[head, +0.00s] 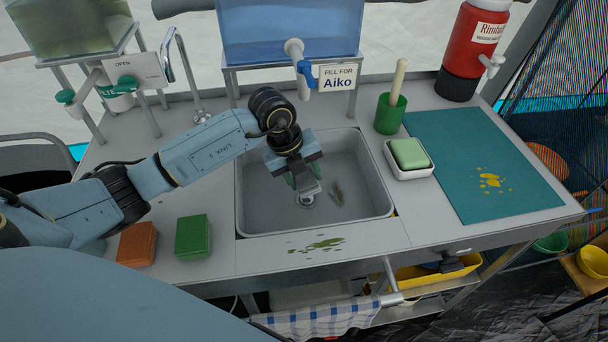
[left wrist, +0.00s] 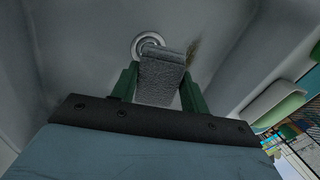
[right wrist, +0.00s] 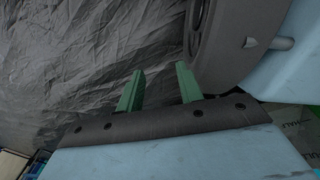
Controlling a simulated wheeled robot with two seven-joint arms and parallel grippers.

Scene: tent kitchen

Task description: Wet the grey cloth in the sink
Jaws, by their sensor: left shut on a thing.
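My left gripper (head: 304,186) reaches down into the grey sink (head: 262,205) and is shut on the grey cloth (head: 309,189). In the left wrist view the cloth (left wrist: 161,78) is a folded grey block between the green fingers, in front of the drain (left wrist: 147,44). A blue water tank (head: 290,30) stands behind the sink; its tap (head: 300,65) with a blue lever hangs over the sink's back edge. No water stream shows. My right gripper (right wrist: 158,92) is open and empty in the right wrist view, with dark crumpled sheeting behind it.
Orange (head: 137,244) and green (head: 192,237) sponges lie left of the sink. A soap dish (head: 410,172), a green cup (head: 390,115) and a teal mat (head: 470,150) are on the right. A brown smear (head: 337,192) is in the basin, a green-yellow spill (head: 317,245) on the front counter.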

